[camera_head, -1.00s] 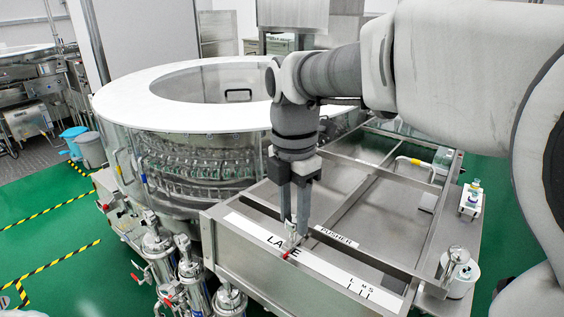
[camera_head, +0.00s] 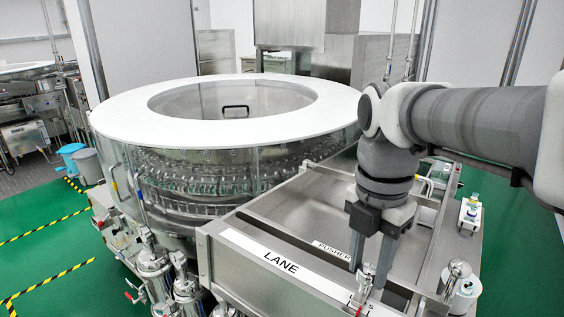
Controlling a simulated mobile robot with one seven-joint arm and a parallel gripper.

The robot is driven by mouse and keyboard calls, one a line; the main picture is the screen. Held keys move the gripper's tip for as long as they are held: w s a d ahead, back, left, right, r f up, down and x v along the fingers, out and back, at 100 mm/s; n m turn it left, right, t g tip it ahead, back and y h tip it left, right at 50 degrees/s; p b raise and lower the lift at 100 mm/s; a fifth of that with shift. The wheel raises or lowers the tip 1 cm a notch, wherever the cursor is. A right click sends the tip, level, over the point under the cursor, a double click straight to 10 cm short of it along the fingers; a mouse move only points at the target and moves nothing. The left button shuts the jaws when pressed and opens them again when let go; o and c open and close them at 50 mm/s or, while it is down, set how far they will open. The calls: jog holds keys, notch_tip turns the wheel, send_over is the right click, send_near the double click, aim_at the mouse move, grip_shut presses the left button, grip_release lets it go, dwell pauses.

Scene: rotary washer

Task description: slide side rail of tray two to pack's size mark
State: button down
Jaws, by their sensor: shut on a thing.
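My gripper (camera_head: 368,276) is shut on the small metal handle (camera_head: 365,284) of the side rail, at the front right of a steel tray. A red pointer (camera_head: 360,309) shows just below the handle, at the size marks. The white scale strip (camera_head: 318,284) along the front edge reads LANE. Only an S (camera_head: 371,305) and parts of the marks show; the gripper and handle hide the rest. I cannot tell exactly which mark the pointer meets.
A PUSHER label (camera_head: 332,248) lies behind the strip. A large round washer (camera_head: 225,130) with a white ring top stands left of the tray. A white round container (camera_head: 462,286) is close to the right. A small white rack (camera_head: 470,214) with vials stands farther back.

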jog(key=shift+d+r, duration=0.1)
jog(key=shift+c, duration=2.3)
grip_release()
notch_tip(320, 180, up, 17)
jog(key=p, duration=0.2)
jog(key=shift+w+a+r, duration=0.15)
jog(key=shift+w+a, duration=0.05)
